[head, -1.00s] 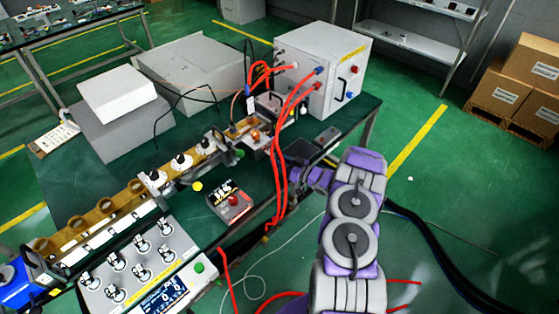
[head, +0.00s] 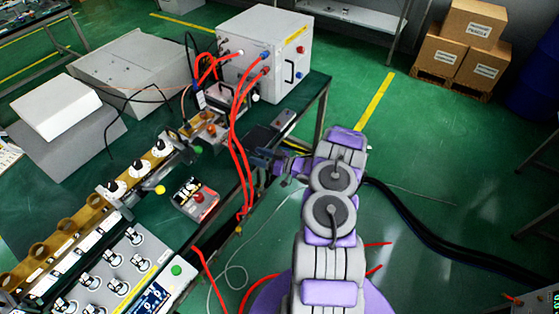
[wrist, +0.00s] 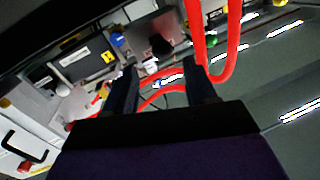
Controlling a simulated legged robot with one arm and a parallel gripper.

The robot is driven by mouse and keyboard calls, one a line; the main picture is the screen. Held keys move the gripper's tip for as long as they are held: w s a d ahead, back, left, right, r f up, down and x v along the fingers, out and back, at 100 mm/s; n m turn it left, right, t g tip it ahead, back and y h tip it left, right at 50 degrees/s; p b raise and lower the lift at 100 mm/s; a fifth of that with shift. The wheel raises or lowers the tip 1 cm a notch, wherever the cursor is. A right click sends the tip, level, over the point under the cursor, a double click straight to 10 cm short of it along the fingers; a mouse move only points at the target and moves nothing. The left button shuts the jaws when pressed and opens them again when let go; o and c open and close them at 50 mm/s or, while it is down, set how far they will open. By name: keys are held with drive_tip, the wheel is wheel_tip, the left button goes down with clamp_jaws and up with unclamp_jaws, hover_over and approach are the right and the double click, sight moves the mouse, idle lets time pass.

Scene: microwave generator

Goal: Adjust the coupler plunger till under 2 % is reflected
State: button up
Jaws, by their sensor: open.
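The brass waveguide line (head: 40,255) runs diagonally along the green bench. I cannot tell which part is the coupler plunger. A small meter box (head: 195,200) with a lit display and a red knob lies in front of the line; its reading is too small to be sure of. My gripper (head: 268,163) is open at the bench's right edge, apart from the knobs. In the wrist view, red cables pass beyond its open fingers (wrist: 160,92).
A grey power cabinet (head: 262,55) stands at the back. Red cables (head: 238,135) hang from it between the line and my gripper. A switch panel (head: 110,268) is at front left. Cartons (head: 470,45) stand at back right. The floor right of my arm is mostly clear.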

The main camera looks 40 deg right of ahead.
drive_tip(key=p+v, duration=0.1)
drive_tip(key=v, duration=0.8)
drive_tip(key=shift+d, duration=0.1)
